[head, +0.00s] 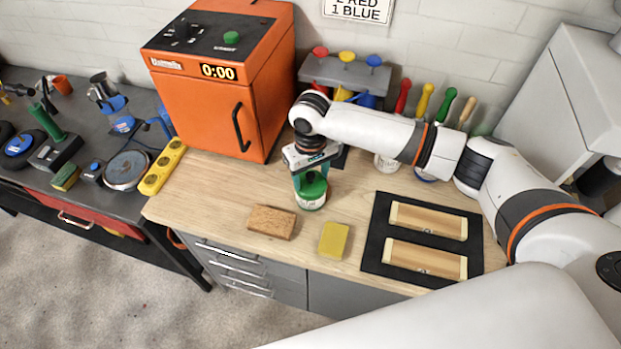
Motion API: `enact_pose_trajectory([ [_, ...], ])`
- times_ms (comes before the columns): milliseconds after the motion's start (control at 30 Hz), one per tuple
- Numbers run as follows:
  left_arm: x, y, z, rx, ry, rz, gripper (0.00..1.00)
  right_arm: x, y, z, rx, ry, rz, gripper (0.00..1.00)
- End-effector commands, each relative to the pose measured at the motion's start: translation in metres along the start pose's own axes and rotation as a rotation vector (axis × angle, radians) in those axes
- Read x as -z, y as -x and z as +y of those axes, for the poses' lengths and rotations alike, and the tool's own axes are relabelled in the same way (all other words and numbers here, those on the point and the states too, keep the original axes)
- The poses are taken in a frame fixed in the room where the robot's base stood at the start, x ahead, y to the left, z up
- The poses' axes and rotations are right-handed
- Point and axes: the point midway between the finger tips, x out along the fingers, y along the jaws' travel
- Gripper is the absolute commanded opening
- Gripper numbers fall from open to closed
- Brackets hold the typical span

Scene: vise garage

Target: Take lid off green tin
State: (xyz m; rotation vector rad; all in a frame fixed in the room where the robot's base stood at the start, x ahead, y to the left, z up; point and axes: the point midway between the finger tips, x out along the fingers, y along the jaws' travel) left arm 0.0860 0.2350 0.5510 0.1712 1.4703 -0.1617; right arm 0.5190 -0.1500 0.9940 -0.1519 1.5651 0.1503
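The green tin (311,204) stands on the wooden bench top, near the middle of the view. It has a pale body and a green lid (311,189) on top. My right gripper (310,182) points down at the tin from above, with its fingers at the lid. The fingers partly cover the lid, and I cannot tell whether they press on it or stand apart from it. The lid appears to sit on the tin. My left gripper is not in view.
An orange oven (205,110) stands behind left. A brown block (271,222) and a yellow sponge (333,240) lie in front of the tin. A black mat (374,245) with two wooden pieces lies to the right. Coloured-handled tools (424,99) stand behind my arm.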

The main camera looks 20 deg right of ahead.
Motion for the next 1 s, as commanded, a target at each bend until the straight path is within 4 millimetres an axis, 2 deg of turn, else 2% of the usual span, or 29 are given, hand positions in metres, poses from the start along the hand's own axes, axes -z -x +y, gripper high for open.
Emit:
enact_pose_trajectory([
  [33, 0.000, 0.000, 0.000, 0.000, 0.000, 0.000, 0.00, 0.000, 0.000, 0.000, 0.000, 0.000, 0.000, 0.52],
  [300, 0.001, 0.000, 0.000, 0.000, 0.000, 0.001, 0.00, 0.001, -0.001, 0.000, 0.001, 0.000, 0.003, 0.07],
  [367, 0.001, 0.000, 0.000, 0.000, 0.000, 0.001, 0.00, 0.001, -0.002, 0.000, 0.001, 0.000, 0.004, 0.00],
  [633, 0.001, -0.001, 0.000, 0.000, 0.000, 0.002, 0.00, 0.002, -0.003, -0.001, 0.003, -0.001, 0.008, 0.00],
  [733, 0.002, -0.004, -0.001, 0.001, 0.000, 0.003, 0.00, 0.002, 0.004, -0.001, 0.003, -0.001, 0.007, 0.00],
  [867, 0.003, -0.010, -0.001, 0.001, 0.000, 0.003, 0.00, 0.000, 0.026, 0.000, 0.001, 0.000, 0.001, 0.00],
  [1000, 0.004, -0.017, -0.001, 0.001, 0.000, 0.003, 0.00, -0.001, 0.057, 0.000, -0.001, 0.000, -0.002, 0.00],
])
